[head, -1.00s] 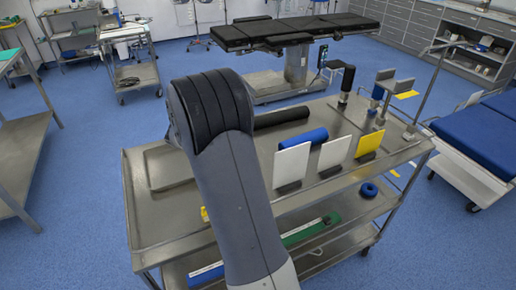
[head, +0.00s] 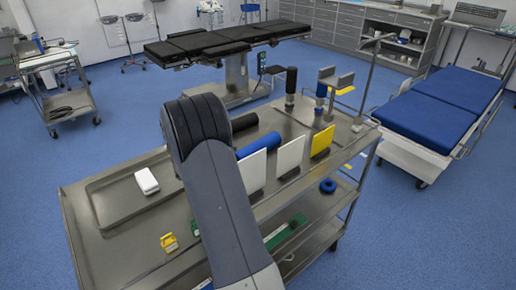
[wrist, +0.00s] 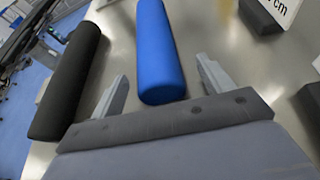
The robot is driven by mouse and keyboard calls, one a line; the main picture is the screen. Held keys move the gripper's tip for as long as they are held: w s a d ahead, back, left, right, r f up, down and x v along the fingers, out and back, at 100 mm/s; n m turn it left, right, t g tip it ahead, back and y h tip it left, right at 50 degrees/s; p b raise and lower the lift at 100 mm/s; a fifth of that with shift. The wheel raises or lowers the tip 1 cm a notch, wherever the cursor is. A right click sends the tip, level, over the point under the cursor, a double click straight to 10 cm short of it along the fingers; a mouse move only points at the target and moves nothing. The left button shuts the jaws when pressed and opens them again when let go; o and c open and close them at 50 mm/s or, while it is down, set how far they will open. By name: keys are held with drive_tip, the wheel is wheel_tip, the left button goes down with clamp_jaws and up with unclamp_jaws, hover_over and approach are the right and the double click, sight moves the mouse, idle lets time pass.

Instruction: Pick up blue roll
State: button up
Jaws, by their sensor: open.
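The blue roll (head: 259,145) lies on the top of the steel cart (head: 125,250), behind the upright white panels and partly hidden by my arm. In the wrist view the blue roll (wrist: 160,50) points away from me. Its near end sits between the two fingers of my gripper (wrist: 162,88), with gaps on both sides. The fingers are apart and hold nothing. In the head view my gripper is hidden behind my arm. I cannot tell its height above the cart.
A black roll (wrist: 68,80) lies left of the blue one, close to my left finger. White panels (head: 290,157) and a yellow panel (head: 321,142) stand in front of the blue roll. A white box (head: 147,181) lies on a tray at left. Posts and holders (head: 330,90) stand at the cart's far right.

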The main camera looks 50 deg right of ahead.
sight(247, 153)
drive_tip(key=x, duration=0.4)
drive_tip(key=shift+w+d+r, duration=0.1)
drive_tip(key=shift+d+r, duration=0.15)
drive_tip(key=shift+d, duration=0.05)
drive_tip(key=shift+c, duration=0.4)
drive_tip(key=c, duration=1.1)
